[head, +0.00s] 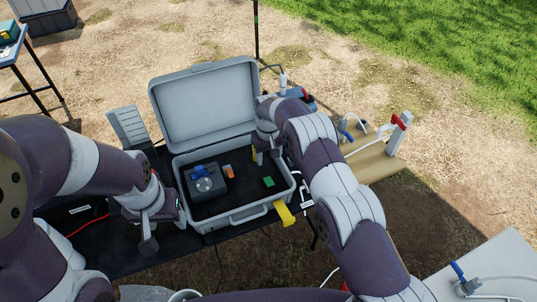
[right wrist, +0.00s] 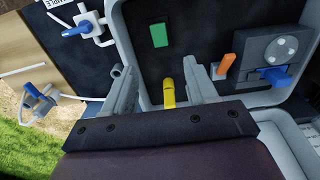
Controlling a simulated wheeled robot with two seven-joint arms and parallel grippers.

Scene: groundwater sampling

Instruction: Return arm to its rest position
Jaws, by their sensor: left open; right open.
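My right arm reaches in from the lower right in the head view. Its gripper (head: 267,152) is over the right side of the open grey case (head: 236,220). In the right wrist view its two fingers (right wrist: 163,85) are spread apart. A yellow piece (right wrist: 168,93) shows between them; I cannot tell how near it is, and nothing appears gripped. My left gripper (head: 149,232) hangs at the left of the case, pointing down over the dark table, open and apparently empty.
The case holds a dark device with a dial (head: 203,184), an orange piece (head: 229,171) and a green block (head: 268,182). The raised lid (head: 205,105) stands behind. A wooden board (head: 378,165) with valves and tubing is at right. A white-topped surface (head: 490,262) is at lower right.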

